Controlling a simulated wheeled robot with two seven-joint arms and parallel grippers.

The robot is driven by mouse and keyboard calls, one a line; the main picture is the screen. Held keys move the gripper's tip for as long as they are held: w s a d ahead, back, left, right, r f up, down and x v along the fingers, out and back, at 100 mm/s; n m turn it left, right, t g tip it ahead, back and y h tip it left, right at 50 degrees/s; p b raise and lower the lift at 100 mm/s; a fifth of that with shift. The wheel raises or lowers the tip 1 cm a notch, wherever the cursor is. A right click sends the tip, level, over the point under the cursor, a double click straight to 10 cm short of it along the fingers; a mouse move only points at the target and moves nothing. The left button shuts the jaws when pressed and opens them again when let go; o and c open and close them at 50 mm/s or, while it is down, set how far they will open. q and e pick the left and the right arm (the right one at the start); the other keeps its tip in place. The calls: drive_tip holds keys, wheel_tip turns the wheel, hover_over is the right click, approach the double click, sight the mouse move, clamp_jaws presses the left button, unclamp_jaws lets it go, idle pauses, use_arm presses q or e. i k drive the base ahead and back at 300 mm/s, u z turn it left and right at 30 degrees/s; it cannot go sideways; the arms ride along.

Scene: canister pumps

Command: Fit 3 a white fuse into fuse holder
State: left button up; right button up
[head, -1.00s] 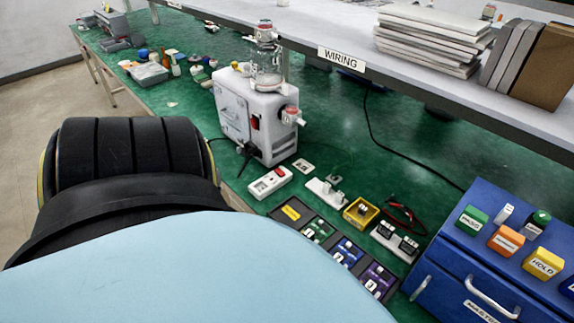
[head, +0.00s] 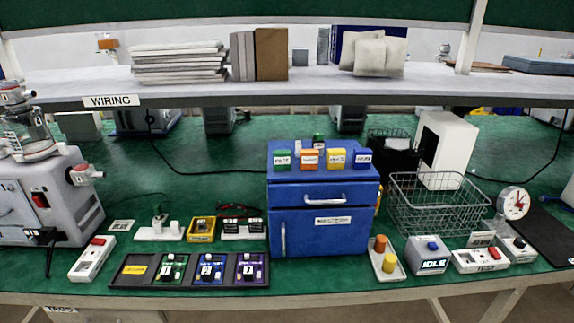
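A dark tray (head: 120,284) lies at the front left of the green bench. It holds a yellow label and three numbered units: green 1 (head: 170,271), blue 2 (head: 208,272) and purple 3 (head: 250,272). Small pale parts show on these units, too small to make out. Behind the tray are a white base with upright white parts (head: 159,232), a small yellow bin (head: 202,229) with something inside, and a white block with dark tops (head: 242,229). I cannot tell which of these is the fuse holder or a white fuse. Neither gripper is in view.
A white canister pump (head: 50,200) stands at the left. A blue cabinet (head: 323,215) carries coloured blocks. A wire basket (head: 437,205), a dial gauge (head: 514,202) and small boxes (head: 428,255) stand at the right. The WIRING shelf (head: 210,90) overhangs the bench.

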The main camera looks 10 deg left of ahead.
sight(42, 236)
drive_tip(key=z, duration=0.5)
drive_tip(key=i, duration=1.1)
drive_tip(key=u, duration=0.6)
